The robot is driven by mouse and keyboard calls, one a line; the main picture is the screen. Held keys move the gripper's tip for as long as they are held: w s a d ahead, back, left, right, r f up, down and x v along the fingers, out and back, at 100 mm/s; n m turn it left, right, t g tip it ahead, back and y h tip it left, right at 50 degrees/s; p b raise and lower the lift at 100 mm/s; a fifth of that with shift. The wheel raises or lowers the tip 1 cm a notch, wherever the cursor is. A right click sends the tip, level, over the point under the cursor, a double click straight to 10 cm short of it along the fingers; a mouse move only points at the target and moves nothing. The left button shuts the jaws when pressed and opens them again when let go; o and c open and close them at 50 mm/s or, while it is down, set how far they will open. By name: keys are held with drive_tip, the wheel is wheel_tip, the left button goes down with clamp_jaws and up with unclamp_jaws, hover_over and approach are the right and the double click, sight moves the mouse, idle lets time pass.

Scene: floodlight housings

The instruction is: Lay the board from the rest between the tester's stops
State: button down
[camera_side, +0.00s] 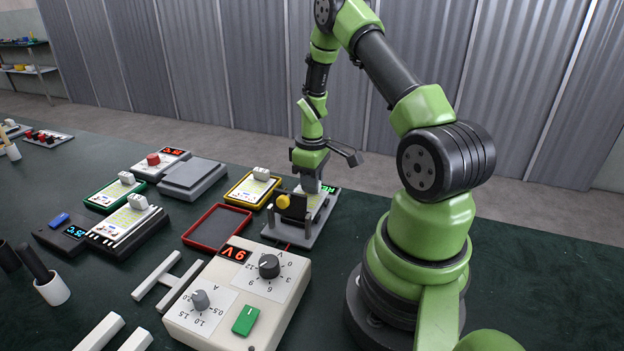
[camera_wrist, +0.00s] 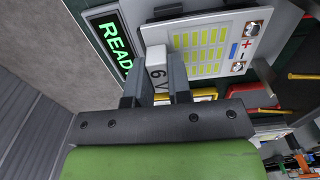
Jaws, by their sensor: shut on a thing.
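My gripper (camera_wrist: 157,92) is shut on the white block marked "6 V" (camera_wrist: 156,66), which stands at the edge of a white board (camera_wrist: 240,58) with rows of yellow cells. In the side view my gripper (camera_side: 307,180) is over the grey tester (camera_side: 291,236), and the board (camera_side: 318,207) is partly hidden behind the tester's dark upright and yellow knob (camera_side: 283,202). The tester's green-lettered display (camera_wrist: 110,40) is beside the board in the wrist view. I cannot tell whether the board touches the tester's bed or how it sits against the stops.
An empty red-rimmed tray (camera_side: 216,230) lies left of the tester. Boards on yellow (camera_side: 251,190), green (camera_side: 106,198) and black (camera_side: 112,238) rests stand further left. A cream supply box (camera_side: 227,306) showing 9V stands in front. White bars (camera_side: 156,275) lie beside it.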

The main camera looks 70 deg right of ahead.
drive_tip(key=shift+f, duration=0.45)
drive_tip(key=c, duration=1)
unclamp_jaws()
drive_tip(key=shift+r, duration=0.1)
wheel_tip(320, 180, up, 10)
drive_tip(key=shift+f, duration=0.2)
drive_tip(key=shift+w+a+r, duration=0.15)
drive_tip(key=shift+a+r, duration=0.05)
drive_tip(key=shift+r, duration=0.2)
drive_tip(key=s+a+r+m+t, duration=0.25)
drive_tip(key=a+r+t, duration=0.25)
drive_tip(key=a+r, duration=1.2)
drive_tip(key=s+a, duration=0.2)
drive_tip(key=s+a+m+t+y, duration=0.1)
drive_tip(key=s+a, duration=0.1)
drive_tip(key=s+a+r+t+y, duration=0.1)
drive_tip(key=s+a, duration=0.2)
drive_tip(key=shift+a+m, duration=0.1)
drive_tip(key=shift+m, duration=0.15)
